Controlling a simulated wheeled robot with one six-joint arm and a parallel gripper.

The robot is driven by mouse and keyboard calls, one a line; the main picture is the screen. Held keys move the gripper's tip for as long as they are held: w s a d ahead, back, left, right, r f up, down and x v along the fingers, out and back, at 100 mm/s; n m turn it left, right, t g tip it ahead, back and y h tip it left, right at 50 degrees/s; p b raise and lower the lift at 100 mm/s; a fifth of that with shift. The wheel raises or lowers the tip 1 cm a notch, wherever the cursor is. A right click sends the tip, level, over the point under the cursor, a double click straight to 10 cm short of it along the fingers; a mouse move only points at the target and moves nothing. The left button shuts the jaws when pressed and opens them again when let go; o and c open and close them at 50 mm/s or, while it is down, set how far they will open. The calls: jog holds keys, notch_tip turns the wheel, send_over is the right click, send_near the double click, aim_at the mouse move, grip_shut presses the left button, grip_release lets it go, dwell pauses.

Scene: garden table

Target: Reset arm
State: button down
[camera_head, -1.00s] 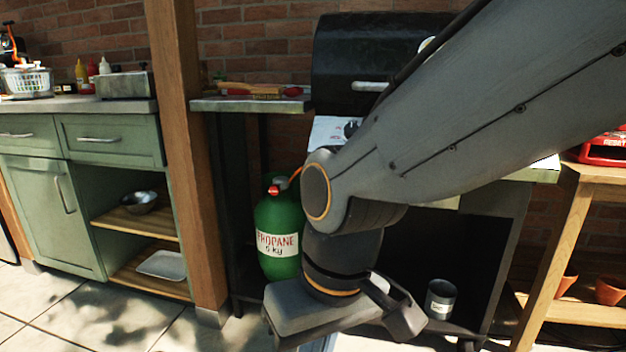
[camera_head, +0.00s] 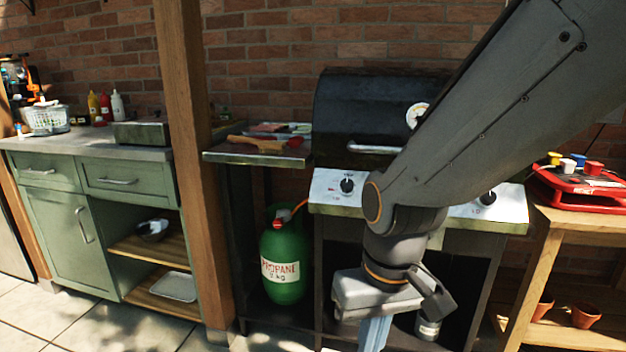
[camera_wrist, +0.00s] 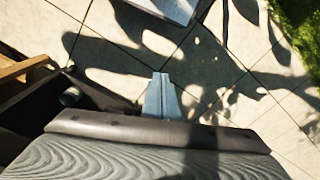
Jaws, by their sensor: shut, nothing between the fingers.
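My gripper (camera_head: 374,335) hangs from my arm in front of the grill, its blue fingers pointing down at the bottom of the head view. In the wrist view my gripper (camera_wrist: 161,92) shows as two blue fingers pressed together, over the paved floor (camera_wrist: 120,45). It is shut and empty. My arm covers part of the grill (camera_head: 345,110) and its control panel.
A green propane tank (camera_head: 285,268) stands left of my gripper under the side shelf (camera_head: 225,157). A metal can (camera_head: 428,327) is behind my gripper. A wooden post (camera_head: 185,150) and green cabinet (camera_head: 62,225) are left. A wooden stand (camera_head: 560,215) with a red item is right.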

jog(key=s+d+r+m+p, duration=0.2)
jog(key=d+r+p, duration=0.9)
jog(key=p, duration=0.5)
notch_tip(320, 180, up, 2)
jog(key=shift+s+m+h, duration=0.2)
jog(key=shift+m+h, duration=0.2)
